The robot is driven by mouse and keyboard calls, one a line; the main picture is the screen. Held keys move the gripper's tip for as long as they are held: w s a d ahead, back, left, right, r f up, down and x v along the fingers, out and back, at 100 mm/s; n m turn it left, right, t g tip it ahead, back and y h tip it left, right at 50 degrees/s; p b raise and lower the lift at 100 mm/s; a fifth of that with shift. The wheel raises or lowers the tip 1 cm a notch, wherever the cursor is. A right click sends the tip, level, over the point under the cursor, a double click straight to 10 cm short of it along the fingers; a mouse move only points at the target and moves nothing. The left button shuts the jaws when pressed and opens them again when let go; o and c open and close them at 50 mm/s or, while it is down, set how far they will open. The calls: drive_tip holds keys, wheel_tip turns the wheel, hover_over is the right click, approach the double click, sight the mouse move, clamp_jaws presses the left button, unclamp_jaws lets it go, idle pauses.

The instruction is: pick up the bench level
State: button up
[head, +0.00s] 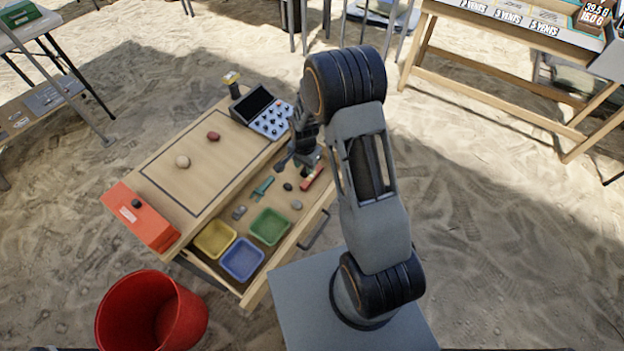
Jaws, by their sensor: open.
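The bench level appears to be the small red bar with a pale yellow-green patch (312,178), lying in the open drawer (233,285) near its right end. My gripper (304,170) is open and points down just above and beside the upper left part of the bar. The fingers are small and dark here, and I cannot tell whether they touch it. Part of the bar may be hidden behind the gripper.
The drawer also holds a teal tool (263,187), several small stones, and yellow (215,239), green (269,226) and blue (242,259) trays. A button console (264,112) stands behind. A red box (140,218) sits on the bench's left end; a red bucket (151,313) stands below.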

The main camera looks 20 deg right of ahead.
sight(306, 182)
wheel_tip(306, 182, down, 10)
drive_tip(key=shift+s+d+r+b, duration=0.1)
drive_tip(key=shift+s+d+b, duration=0.05)
drive_tip(key=shift+b, duration=0.6)
drive_tip(key=c, duration=0.7)
